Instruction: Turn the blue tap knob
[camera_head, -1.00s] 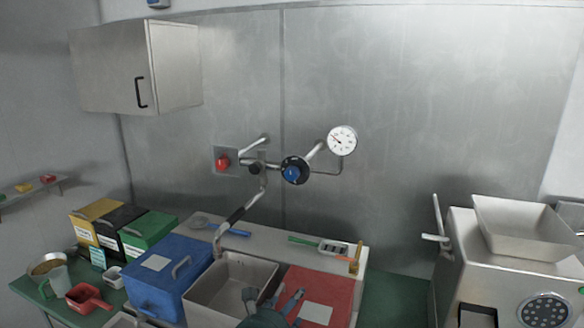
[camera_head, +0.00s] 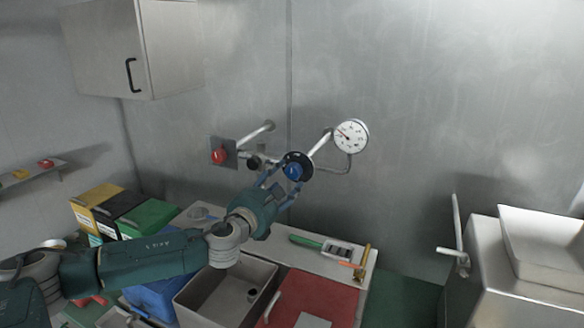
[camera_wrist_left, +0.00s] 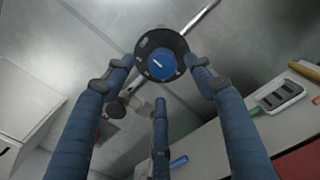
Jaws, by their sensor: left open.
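The blue tap knob (camera_head: 293,171) sits at the centre of a round black disc (camera_head: 301,158) on the wall piping. It also shows in the left wrist view (camera_wrist_left: 163,67), with a white mark on its face. My left gripper (camera_head: 280,182) is open, with its fingers reaching up toward the knob. In the left wrist view its fingers (camera_wrist_left: 160,86) stand spread to either side of the disc and below it. I cannot tell whether any finger touches the disc. My right gripper is not in view.
A pressure gauge (camera_head: 351,136) and a red button (camera_head: 219,156) flank the knob on the wall. Below are a sink (camera_head: 196,304), a red board (camera_head: 330,300) and a scale-like device (camera_head: 341,250). A steel machine (camera_head: 500,262) stands at the right.

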